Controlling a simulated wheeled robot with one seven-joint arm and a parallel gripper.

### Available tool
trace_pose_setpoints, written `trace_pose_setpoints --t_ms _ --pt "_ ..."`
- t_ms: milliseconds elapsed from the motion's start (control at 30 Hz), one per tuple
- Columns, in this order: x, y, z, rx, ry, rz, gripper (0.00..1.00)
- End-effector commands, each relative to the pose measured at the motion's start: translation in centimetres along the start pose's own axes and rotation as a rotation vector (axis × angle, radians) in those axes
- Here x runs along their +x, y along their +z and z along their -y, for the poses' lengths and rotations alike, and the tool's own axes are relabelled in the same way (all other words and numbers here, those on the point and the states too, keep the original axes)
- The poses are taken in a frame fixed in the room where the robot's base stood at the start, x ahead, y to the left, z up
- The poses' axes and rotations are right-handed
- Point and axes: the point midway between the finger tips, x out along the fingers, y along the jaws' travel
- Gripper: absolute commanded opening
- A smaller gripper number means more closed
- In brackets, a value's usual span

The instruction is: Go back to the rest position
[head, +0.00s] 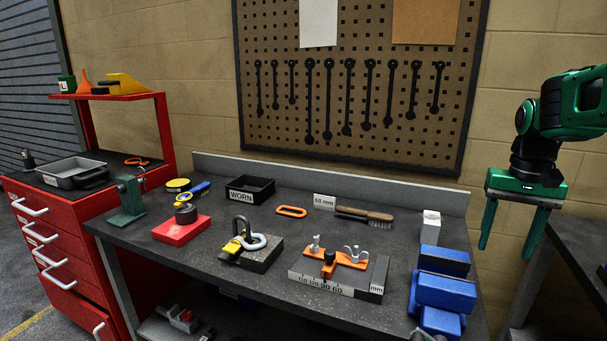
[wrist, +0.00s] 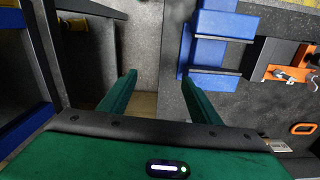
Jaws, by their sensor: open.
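My green gripper (head: 512,225) hangs at the right of the head view, fingers pointing down and spread apart, with nothing between them. It is held up above the gap between the workbench (head: 240,257) and the dark table at the far right. In the wrist view its two fingers (wrist: 160,95) are also apart and empty. The blue blocks (head: 440,291) stand on the right end of the bench, to the left of my gripper; they show at the top of the wrist view too (wrist: 222,25).
On the bench are an orange-and-grey measuring fixture (head: 335,281), a brush (head: 365,215), a black WORN bin (head: 250,189), a red block (head: 181,230) and a shackle on a dark block (head: 262,260). A red drawer cabinet (head: 70,245) stands left. A dark table (head: 585,245) stands right.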

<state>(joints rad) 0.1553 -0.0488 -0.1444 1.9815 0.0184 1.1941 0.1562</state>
Motion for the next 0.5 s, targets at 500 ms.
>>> trace_pose_setpoints --t_ms 500 --pt "7.5 19.4 -9.0 0.080 -0.009 0.009 0.58"
